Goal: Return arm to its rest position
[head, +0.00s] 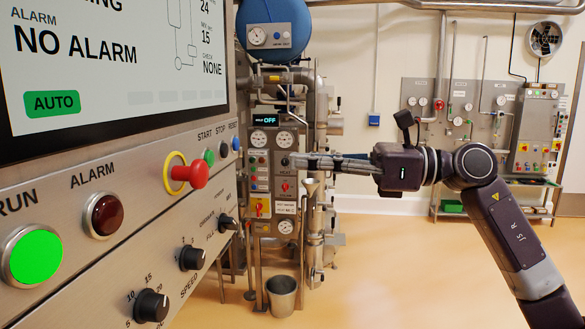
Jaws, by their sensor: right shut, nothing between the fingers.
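My right arm comes in from the right of the head view and bends at a dark elbow joint. My right gripper (296,160) points left, with its fingers together and empty. Its tips overlap the hopper machine's control panel (259,170) in the picture; I cannot tell whether they touch it. The panel has gauges, knobs and a small display reading OFF. My left gripper is not in view.
A large control console (130,200) fills the left side, with a screen reading NO ALARM, a lit green RUN button (35,256) and a red emergency stop (195,174). A metal bucket (281,297) stands on the floor. A pipe rack (470,110) lines the back wall. The central floor is clear.

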